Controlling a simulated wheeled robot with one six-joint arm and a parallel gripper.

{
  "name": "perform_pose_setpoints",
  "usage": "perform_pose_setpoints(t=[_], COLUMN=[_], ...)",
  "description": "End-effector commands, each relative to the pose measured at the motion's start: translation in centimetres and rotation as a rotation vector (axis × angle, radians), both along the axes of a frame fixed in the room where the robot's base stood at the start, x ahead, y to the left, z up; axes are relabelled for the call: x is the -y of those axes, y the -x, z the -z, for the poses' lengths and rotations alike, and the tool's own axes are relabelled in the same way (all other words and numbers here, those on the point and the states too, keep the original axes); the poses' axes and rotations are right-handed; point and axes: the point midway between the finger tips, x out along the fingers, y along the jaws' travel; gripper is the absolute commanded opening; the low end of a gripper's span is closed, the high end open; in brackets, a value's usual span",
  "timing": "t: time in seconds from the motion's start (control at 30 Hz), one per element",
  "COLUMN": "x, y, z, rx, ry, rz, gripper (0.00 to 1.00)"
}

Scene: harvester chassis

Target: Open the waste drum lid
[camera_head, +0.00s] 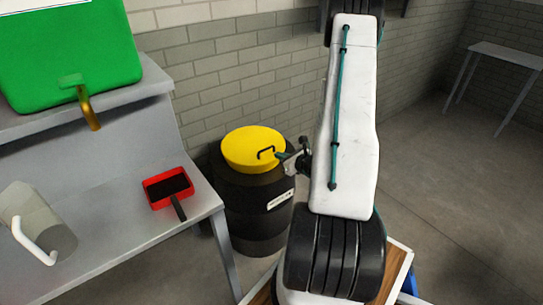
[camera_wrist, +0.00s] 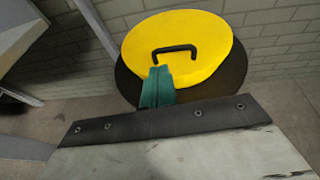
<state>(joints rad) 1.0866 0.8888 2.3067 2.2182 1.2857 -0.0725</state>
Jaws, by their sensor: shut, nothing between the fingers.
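The waste drum (camera_head: 258,215) is black with a pale label and stands on the floor against the brick wall. Its round yellow lid (camera_head: 250,145) lies on top and has a black bar handle (camera_head: 266,152). The lid (camera_wrist: 200,45) and its handle (camera_wrist: 174,49) also show in the wrist view. My gripper (camera_head: 281,156) is at the lid's right side in the head view, close to the handle. In the wrist view its green fingers (camera_wrist: 157,82) are together, just below the handle, with nothing seen between them. Whether they touch the lid or handle is unclear.
A grey bench (camera_head: 110,215) stands left of the drum, holding a red dustpan-like tray (camera_head: 168,187) and a clear jug (camera_head: 35,220). A green container with a brass tap (camera_head: 70,55) sits on its upper shelf. Open floor lies to the right, before a far table (camera_head: 505,55).

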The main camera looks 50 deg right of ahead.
Motion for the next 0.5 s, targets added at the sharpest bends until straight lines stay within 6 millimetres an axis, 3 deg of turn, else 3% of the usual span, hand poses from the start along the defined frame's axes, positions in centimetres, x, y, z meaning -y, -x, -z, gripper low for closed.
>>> perform_pose_setpoints(t=[0.1, 0.2, 0.5], x=[1.3, 1.7, 2.8], y=[1.4, 1.2, -3.6], z=[2.0, 2.6, 4.3], rx=[-0.017, -0.022, -0.022], ry=[-0.026, -0.032, -0.03], rz=[0.08, 0.097, 0.094], gripper=[0.0, 0.0, 0.0])
